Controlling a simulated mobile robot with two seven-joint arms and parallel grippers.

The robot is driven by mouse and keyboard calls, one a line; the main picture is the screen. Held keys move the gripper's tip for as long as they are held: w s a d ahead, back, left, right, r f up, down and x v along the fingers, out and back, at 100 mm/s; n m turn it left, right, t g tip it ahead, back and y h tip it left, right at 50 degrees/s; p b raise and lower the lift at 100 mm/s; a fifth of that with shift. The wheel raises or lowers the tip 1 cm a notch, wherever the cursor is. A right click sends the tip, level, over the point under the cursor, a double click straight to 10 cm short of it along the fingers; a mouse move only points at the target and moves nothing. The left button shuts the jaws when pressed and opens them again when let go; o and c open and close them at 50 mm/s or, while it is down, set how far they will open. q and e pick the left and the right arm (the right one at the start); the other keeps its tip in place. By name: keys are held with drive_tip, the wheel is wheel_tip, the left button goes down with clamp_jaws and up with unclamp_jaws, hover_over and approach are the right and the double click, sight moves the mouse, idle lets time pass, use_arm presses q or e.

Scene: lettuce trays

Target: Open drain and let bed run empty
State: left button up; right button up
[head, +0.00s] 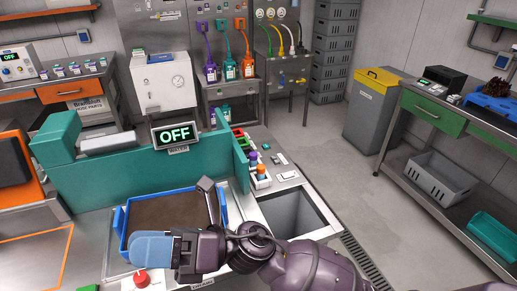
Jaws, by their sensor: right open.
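A blue-rimmed tray (121,219) with a flat brown surface inside sits in a metal surround in front of the teal panel. My right gripper (160,248) reaches in from the lower right, over the tray's near edge. It is open. A light-blue piece shows at its left end; I cannot tell whether this is a finger pad or a separate thing. A dark upright piece stands over the tray's right side, and its kind is unclear. A red knob (141,279) is at the bottom edge. I cannot make out a drain. My left gripper is not in view.
A square open basin (299,213) lies right of the tray. Small bottles (261,171) stand on the metal top beside the teal panel (110,187).

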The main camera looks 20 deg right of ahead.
drive_tip(key=w+d+f+m+t+h+p, duration=0.15)
drive_tip(key=d+f+m+t+h, duration=0.35)
drive_tip(key=m, duration=0.5)
drive_tip(key=w+d+f+m+t+h, duration=0.35)
drive_tip(key=d+m+t, duration=0.3)
drive_tip(key=m, duration=0.25)
drive_tip(key=w+d+f+m+t+h, duration=0.25)
drive_tip(key=d+m+t+h, duration=0.35)
drive_tip(key=m, duration=0.4)
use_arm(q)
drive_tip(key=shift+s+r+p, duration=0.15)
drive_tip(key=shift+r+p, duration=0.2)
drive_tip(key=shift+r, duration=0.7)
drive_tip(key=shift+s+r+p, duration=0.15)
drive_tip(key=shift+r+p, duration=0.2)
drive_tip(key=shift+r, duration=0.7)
use_arm(e)
drive_tip(key=s+d+f+m+g+h, duration=0.3)
drive_tip(key=s+d+f+m, duration=0.3)
drive_tip(key=f, duration=0.3)
drive_tip(key=s+d+f+m+g+h, duration=0.3)
drive_tip(key=s+d+f+m+h, duration=0.2)
drive_tip(key=d+f+m, duration=0.2)
drive_tip(key=shift+s+d+f+m, duration=0.35)
drive_tip(key=shift+d+f, duration=0.4)
drive_tip(key=shift+f, duration=0.4)
